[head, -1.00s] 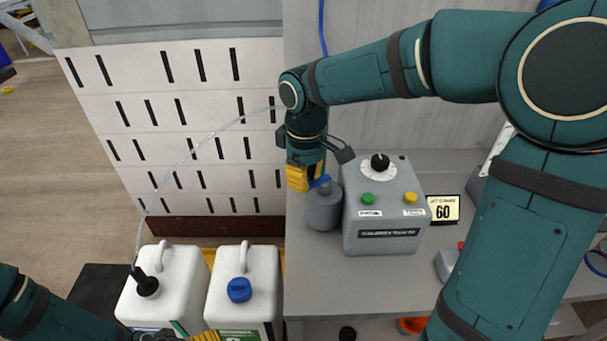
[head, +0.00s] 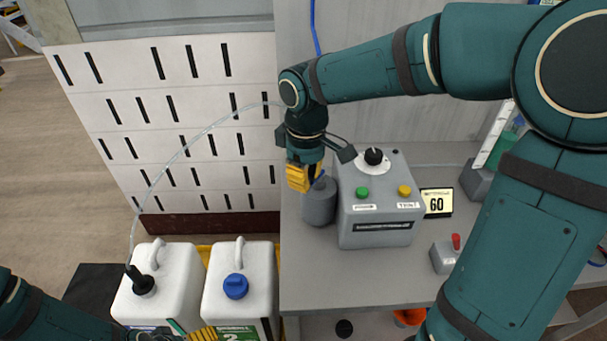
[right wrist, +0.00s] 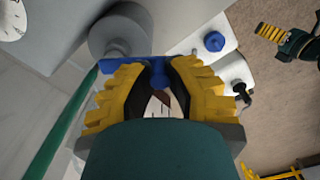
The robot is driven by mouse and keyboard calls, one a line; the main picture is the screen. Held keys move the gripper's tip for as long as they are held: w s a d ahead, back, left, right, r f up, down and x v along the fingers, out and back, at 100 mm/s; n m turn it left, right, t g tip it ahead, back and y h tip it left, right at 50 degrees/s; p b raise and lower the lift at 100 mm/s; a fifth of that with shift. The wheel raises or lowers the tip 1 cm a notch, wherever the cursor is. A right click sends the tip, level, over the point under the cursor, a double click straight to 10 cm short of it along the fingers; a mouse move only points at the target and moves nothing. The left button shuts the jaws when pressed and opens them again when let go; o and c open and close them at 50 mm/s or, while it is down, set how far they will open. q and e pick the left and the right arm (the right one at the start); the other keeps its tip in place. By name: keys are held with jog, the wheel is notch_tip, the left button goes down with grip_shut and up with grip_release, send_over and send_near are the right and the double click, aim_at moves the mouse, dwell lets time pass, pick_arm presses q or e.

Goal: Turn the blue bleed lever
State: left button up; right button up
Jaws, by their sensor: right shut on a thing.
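The blue bleed lever (head: 320,176) sits on top of the grey cylindrical pump head (head: 319,203), at the left side of the grey control box (head: 376,232). My right gripper (head: 304,180) is beside the pump head, shut on the lever. In the right wrist view the blue lever (right wrist: 158,74) shows between the yellow fingertips, and the fingers hide part of it. My left gripper (head: 204,334) is at the bottom edge of the head view, near the white jugs; its jaw opening is unclear.
A white jug with a black cap and tube (head: 143,285) and a white jug with a blue cap (head: 236,287) stand left of the grey bench (head: 345,280).

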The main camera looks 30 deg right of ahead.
jog(key=shift+s+d, duration=0.3)
jog(key=shift+s, duration=0.15)
jog(key=shift+s+d, duration=0.35)
jog(key=shift+s, duration=0.05)
jog(key=shift+s+d, duration=0.1)
jog(key=shift+d, duration=0.2)
jog(key=shift+s+d, duration=0.15)
jog(key=o, duration=1.7)
jog(key=shift+d, duration=0.1)
